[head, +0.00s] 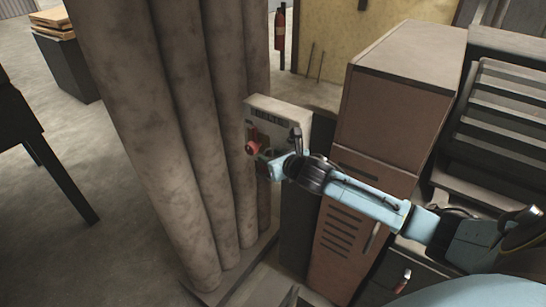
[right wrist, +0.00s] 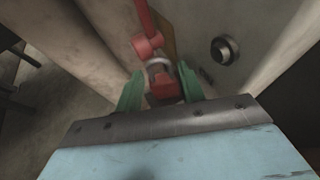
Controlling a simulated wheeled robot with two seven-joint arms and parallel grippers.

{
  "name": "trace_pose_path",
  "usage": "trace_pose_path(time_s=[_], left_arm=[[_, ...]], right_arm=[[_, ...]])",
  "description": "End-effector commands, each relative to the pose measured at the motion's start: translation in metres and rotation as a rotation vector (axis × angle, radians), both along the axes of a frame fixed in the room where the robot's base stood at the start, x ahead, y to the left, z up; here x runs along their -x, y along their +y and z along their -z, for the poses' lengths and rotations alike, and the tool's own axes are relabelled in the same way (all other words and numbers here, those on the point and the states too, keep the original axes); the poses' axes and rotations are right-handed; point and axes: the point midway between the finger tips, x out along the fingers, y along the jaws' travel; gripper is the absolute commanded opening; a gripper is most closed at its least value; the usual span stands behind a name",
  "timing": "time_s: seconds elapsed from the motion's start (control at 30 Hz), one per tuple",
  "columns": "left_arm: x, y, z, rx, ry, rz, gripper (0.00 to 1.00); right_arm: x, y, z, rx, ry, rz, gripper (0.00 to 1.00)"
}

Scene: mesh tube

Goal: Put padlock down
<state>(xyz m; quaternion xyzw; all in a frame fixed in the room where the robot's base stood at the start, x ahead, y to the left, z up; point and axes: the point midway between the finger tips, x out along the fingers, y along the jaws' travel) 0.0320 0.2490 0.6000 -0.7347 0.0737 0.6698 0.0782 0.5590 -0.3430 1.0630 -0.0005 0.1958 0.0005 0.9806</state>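A red padlock (right wrist: 164,88) with a grey metal shackle shows in the right wrist view, between the two green fingers of my right gripper (right wrist: 160,88). Its shackle is up against the end of a red lever (right wrist: 147,42); I cannot tell whether it passes through it. A narrow gap seems to show beside the left finger, so the grip is unclear. In the head view my right gripper (head: 268,167) is at the front of a grey switch box (head: 276,112) with a red handle (head: 252,148). The padlock is not clear there. My left gripper is not in view.
A thick fluted column (head: 165,130) stands close left of the box. A brown cabinet (head: 390,100) stands to its right, with louvred dark furniture (head: 505,110) beyond. A fire extinguisher (head: 280,28) is behind. Open floor (head: 70,235) lies at the left.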

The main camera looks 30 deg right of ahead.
Motion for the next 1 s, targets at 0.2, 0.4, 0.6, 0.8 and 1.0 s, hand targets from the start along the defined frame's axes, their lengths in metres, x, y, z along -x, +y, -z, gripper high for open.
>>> trace_pose_path(time_s=[0.2, 0.4, 0.6, 0.8, 1.0], left_arm=[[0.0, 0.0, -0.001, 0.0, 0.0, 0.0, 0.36], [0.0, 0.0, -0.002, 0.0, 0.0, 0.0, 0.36], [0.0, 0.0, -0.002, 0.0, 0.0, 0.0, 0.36], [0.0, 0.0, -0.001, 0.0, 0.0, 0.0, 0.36], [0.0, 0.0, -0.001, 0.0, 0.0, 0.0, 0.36]], right_arm=[[0.009, 0.0, -0.006, 0.001, 0.001, 0.0, 0.39], [0.04, 0.0, -0.019, 0.003, 0.001, -0.002, 0.39], [0.077, 0.0, -0.033, 0.003, 0.002, -0.002, 0.39], [0.101, -0.001, -0.044, 0.002, 0.001, -0.001, 0.39], [0.11, 0.0, -0.049, 0.0, 0.0, 0.0, 0.39]])
